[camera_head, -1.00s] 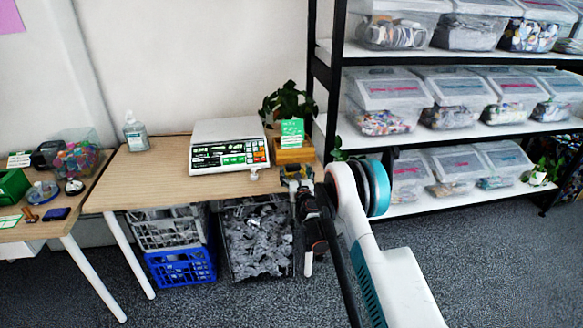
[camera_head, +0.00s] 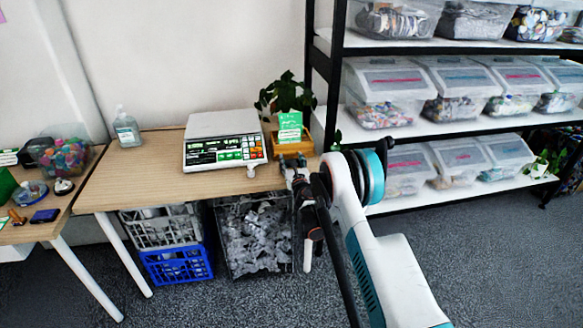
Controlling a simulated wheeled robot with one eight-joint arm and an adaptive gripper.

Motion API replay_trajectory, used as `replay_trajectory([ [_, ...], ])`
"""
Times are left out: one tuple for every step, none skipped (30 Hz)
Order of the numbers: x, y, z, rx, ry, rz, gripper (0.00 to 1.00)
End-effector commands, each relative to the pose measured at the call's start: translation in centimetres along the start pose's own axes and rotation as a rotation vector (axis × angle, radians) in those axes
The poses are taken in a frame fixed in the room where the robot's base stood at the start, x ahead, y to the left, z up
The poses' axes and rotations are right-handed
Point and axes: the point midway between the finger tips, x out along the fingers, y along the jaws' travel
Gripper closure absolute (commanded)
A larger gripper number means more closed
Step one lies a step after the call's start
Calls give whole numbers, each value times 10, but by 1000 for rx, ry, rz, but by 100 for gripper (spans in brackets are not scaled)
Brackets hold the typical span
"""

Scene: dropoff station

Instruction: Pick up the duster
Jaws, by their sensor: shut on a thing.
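My gripper (camera_head: 294,164) is at the right end of the wooden table (camera_head: 150,180), just in front of a small wooden holder (camera_head: 292,147) with a green card. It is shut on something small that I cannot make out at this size. I cannot pick out a duster with certainty. My white and teal arm covers part of the area right of the table.
A scale (camera_head: 224,143), a hand sanitizer bottle (camera_head: 127,128) and a potted plant (camera_head: 285,96) stand on the table. Crates (camera_head: 178,265) and a bin (camera_head: 253,235) are below. Shelves of clear tubs (camera_head: 388,92) stand right. Floor is free at lower right.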

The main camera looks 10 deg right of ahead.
Motion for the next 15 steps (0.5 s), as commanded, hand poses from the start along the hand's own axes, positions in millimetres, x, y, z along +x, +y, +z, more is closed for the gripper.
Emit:
replay_trajectory([
  [0,0,0,0,0,0,70],
  [0,0,0,0,0,0,70],
  [0,0,0,0,0,0,70],
  [0,0,0,0,0,0,70],
  [0,0,0,0,0,0,74],
  [0,0,0,0,0,0,74],
  [0,0,0,0,0,0,74],
  [0,0,0,0,0,0,74],
  [0,0,0,0,0,0,74],
  [0,0,0,0,0,0,74],
  [0,0,1,0,0,0,74],
  [0,0,2,0,0,0,74],
  [0,0,3,0,0,0,74],
  [0,0,4,0,0,0,74],
  [0,0,7,0,0,0,74],
])
